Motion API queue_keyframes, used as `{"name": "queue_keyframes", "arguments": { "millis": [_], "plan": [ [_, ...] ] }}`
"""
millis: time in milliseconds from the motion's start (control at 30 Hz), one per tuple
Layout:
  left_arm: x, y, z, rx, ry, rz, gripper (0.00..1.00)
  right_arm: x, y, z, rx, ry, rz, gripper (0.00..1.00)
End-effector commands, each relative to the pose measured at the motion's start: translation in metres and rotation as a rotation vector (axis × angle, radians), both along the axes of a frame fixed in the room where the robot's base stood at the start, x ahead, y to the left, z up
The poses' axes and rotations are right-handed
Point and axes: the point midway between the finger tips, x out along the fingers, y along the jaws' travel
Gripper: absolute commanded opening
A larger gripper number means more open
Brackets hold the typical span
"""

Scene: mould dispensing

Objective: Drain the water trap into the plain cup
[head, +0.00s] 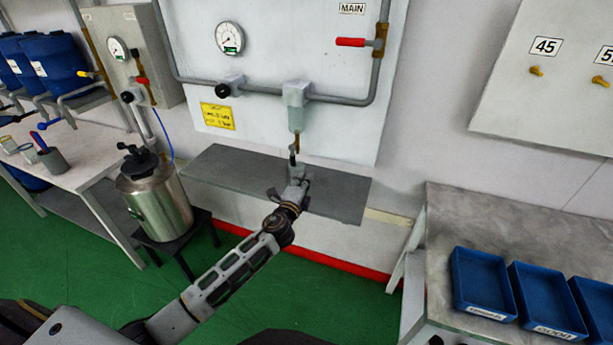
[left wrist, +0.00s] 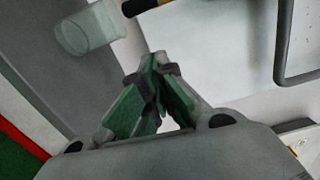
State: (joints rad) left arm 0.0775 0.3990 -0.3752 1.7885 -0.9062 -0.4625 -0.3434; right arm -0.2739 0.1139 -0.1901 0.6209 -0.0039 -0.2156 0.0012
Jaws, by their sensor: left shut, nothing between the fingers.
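The water trap (head: 296,94) is a grey block on the pipe of the wall panel, with a brass drain (head: 297,140) hanging below it. My left gripper (head: 293,158) is just under this drain, above the grey shelf. In the left wrist view its green-padded fingers (left wrist: 156,65) are shut and empty. A clear, see-through cup (left wrist: 90,28) shows beyond the fingers at the upper left, apart from them. I see no mark on it. In the head view the cup cannot be made out and may be hidden by my gripper. My right gripper is not in view.
The grey shelf (head: 225,168) runs below the panel. A red-handled MAIN valve (head: 351,42) and a gauge (head: 229,38) are above. A steel pressure pot (head: 155,200) stands at left, near a white bench (head: 85,165). Blue trays (head: 482,283) sit on the right bench.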

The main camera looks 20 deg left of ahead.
Motion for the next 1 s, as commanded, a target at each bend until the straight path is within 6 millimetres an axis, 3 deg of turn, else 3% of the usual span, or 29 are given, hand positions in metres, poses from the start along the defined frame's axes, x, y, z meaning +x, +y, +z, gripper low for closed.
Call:
{"name": "queue_keyframes", "arguments": {
  "millis": [267, 500, 1000],
  "plan": [
    [-0.025, 0.000, -0.001, 0.001, 0.001, 0.000, 0.00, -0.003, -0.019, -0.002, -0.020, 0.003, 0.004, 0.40],
    [-0.043, -0.001, -0.001, 0.000, 0.001, 0.000, 0.00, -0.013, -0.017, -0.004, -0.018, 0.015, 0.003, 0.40],
    [-0.050, -0.001, 0.000, 0.000, 0.000, 0.000, 0.00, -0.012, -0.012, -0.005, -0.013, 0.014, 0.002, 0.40]
  ]
}}
